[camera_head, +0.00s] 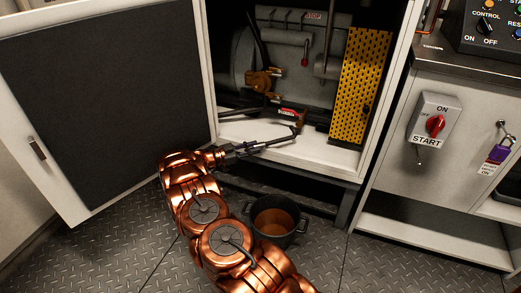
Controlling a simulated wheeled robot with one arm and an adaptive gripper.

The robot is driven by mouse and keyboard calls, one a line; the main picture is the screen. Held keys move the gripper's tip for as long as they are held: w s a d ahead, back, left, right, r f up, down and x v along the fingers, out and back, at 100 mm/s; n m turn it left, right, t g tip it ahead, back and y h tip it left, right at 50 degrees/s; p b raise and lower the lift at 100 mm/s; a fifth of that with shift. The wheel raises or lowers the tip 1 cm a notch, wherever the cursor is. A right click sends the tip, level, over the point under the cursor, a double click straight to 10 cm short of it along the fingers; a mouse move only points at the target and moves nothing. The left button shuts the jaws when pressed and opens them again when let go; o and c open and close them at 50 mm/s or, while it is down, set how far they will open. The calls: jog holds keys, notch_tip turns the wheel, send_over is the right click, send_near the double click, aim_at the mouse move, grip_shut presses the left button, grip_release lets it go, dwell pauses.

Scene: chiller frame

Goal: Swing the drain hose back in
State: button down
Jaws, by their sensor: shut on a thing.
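My gripper (250,147) is at the front of the open cabinet, just over the pale sill, above and left of the bucket. Its dark jaws are shut on a thin dark length that I take for the drain hose (282,139). That length runs right from the jaws, over the sill, towards a red-and-white tag (289,113). The jaws and the hose are both dark, so the exact place of the grip is hard to see. Another black piece (242,111) lies at the sill's left, below a brass-coloured valve (262,81).
The cabinet door (105,90) stands open at left. A dark bucket (277,222) with brownish contents stands on the floor below the sill. A yellow perforated panel (360,85) stands inside at right. A START switch box (434,122) is on the right-hand cabinet.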

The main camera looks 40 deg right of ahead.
jog(key=shift+s+d, duration=0.1)
jog(key=c, duration=1)
grip_release()
jog(key=shift+o, duration=0.2)
jog(key=shift+r, duration=0.15)
jog(key=shift+r, duration=4.85)
jog(key=shift+c, duration=0.2)
